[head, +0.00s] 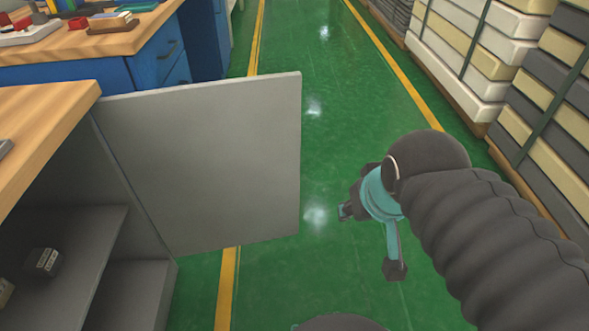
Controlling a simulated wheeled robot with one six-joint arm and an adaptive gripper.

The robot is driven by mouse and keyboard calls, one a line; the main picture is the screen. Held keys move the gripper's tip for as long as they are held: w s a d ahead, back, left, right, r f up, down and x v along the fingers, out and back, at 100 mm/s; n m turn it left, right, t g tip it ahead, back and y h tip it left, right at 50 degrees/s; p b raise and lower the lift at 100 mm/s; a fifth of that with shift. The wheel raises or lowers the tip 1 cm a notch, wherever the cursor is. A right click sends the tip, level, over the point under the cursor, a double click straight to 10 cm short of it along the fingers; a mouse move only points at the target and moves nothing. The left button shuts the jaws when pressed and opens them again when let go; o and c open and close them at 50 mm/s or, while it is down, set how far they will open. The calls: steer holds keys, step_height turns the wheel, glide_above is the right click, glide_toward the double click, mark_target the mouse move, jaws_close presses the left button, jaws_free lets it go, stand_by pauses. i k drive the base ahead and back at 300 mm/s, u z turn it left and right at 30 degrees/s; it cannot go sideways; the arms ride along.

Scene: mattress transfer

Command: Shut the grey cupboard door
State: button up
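The grey cupboard door (215,165) stands wide open, swung out from the grey cupboard (140,290) at the left and reaching over the yellow floor line. The cupboard has a wooden top, and its shelves show inside. My gripper (370,240) is to the right of the door's free edge, over the green floor, with a clear gap between them. Its two fingers are spread apart with nothing between them.
A small dark block (42,262) sits on the cupboard shelf. A blue drawer bench (150,65) with clutter on its wooden top stands behind the door. Strapped mattress stacks (545,100) line the right side. The green aisle (320,120) between is clear.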

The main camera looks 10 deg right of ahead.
mark_target(214, 166)
steer(key=z, duration=0.85)
steer(key=i, duration=3.6)
steer(key=u, duration=4.75)
steer(key=i, duration=0.1)
steer(key=z, duration=0.4)
